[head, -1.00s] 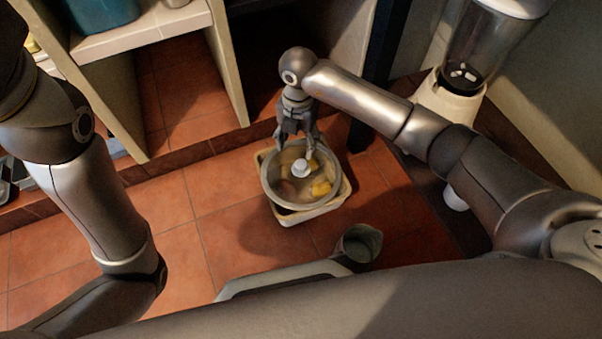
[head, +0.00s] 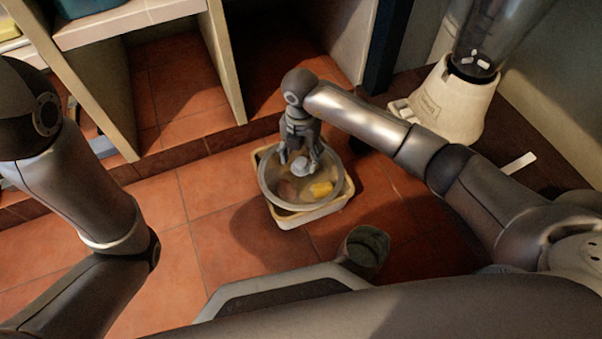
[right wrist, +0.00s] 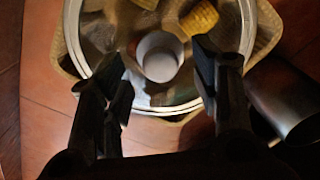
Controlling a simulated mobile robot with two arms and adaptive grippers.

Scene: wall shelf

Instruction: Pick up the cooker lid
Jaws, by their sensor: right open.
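The cooker lid (head: 289,191) is a round see-through lid with a pale rim and a white knob (head: 300,167). It sits on the cooker (head: 285,221), a cream, square-cornered pot on the tiled floor. Yellow food shows through the lid. My right gripper (head: 300,155) is open over the lid, its fingers on either side of the knob in the head view. In the right wrist view the knob (right wrist: 160,57) lies just ahead of and between the open fingers (right wrist: 163,80). My left gripper is out of view; only my left arm shows.
A white blender (head: 447,100) stands at the back right. Shelf compartments with upright panels (head: 226,65) are behind. Floor left of the cooker is clear.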

